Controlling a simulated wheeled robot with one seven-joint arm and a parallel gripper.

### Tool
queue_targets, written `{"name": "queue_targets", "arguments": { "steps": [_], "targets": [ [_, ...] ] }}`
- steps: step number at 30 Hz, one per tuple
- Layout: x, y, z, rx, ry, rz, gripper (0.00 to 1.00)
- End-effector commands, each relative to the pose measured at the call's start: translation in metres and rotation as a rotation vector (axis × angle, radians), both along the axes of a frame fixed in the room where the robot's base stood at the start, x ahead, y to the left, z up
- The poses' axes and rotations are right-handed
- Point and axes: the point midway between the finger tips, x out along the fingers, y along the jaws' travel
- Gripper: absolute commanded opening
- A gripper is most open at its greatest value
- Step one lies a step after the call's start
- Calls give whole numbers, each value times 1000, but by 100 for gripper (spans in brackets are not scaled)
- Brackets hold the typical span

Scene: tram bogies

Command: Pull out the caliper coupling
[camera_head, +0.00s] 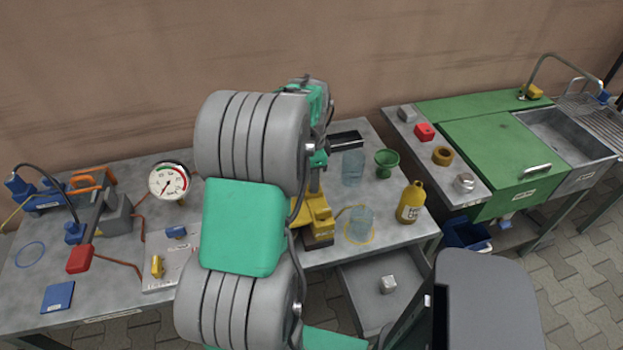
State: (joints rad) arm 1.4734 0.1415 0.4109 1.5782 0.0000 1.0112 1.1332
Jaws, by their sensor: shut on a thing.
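A yellow caliper-like unit (318,216) with a dark labelled base stands on the workbench behind my arm. My gripper (316,186) points down at its top. The gripper is partly seen, and its fingertips are too small and too covered to make out clearly. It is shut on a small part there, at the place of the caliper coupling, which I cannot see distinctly. My large grey and green arm links hide the unit's left side and the middle of the bench.
The workbench (120,305) holds a gauge (168,181), a red-ended lever (80,259), clear beakers (353,168), a green funnel (387,163) and a yellow bottle (410,203). An open drawer (357,292) holds a metal block. A green cabinet with a sink (565,135) stands right.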

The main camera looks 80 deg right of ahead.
Motion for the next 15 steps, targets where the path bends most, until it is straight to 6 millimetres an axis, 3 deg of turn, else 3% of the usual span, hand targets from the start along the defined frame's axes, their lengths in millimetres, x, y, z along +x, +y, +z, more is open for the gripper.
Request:
{"name": "queue_targets", "arguments": {
  "steps": [15],
  "targets": [
    [0, 0, 21, -1, 0, 0, 0]
  ]
}}
